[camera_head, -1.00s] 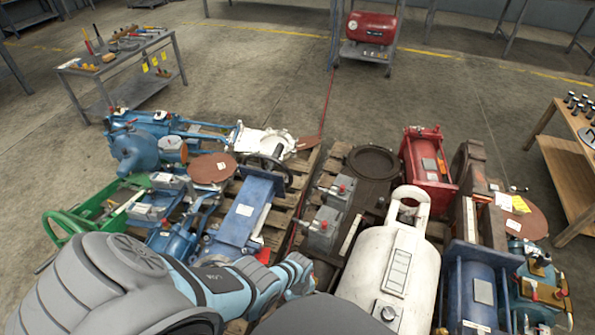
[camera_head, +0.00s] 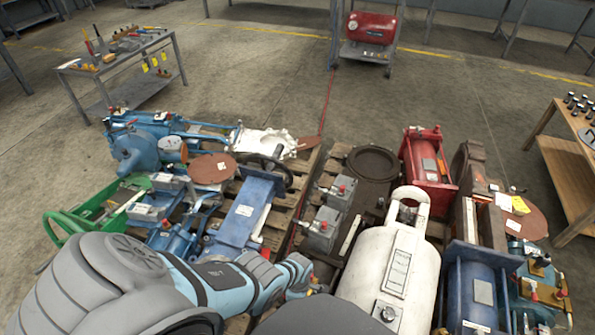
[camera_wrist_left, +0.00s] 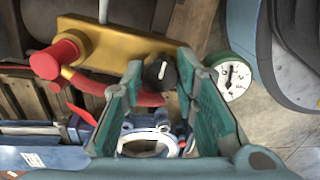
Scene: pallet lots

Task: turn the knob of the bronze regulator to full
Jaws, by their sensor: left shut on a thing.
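In the left wrist view a brass-coloured regulator block (camera_wrist_left: 120,45) carries a black knob (camera_wrist_left: 159,76) with a white mark pointing roughly up. A round white-faced gauge (camera_wrist_left: 231,78) with a green rim is at its right, and a red knob (camera_wrist_left: 62,58) is at its left. My left gripper (camera_wrist_left: 163,70) has its teal fingers on both sides of the black knob, shut on it. In the head view my left arm (camera_head: 225,278) reaches in from the lower left, and its gripper is hidden. I cannot make out this regulator there. My right gripper is not in view.
Two crowded pallets lie ahead. A white tank (camera_head: 392,262), a red machine (camera_head: 427,170) and blue machines (camera_head: 245,210) stand close to the arm. A tool bench (camera_head: 125,60) is at the back left and a wooden table (camera_head: 562,165) at the right.

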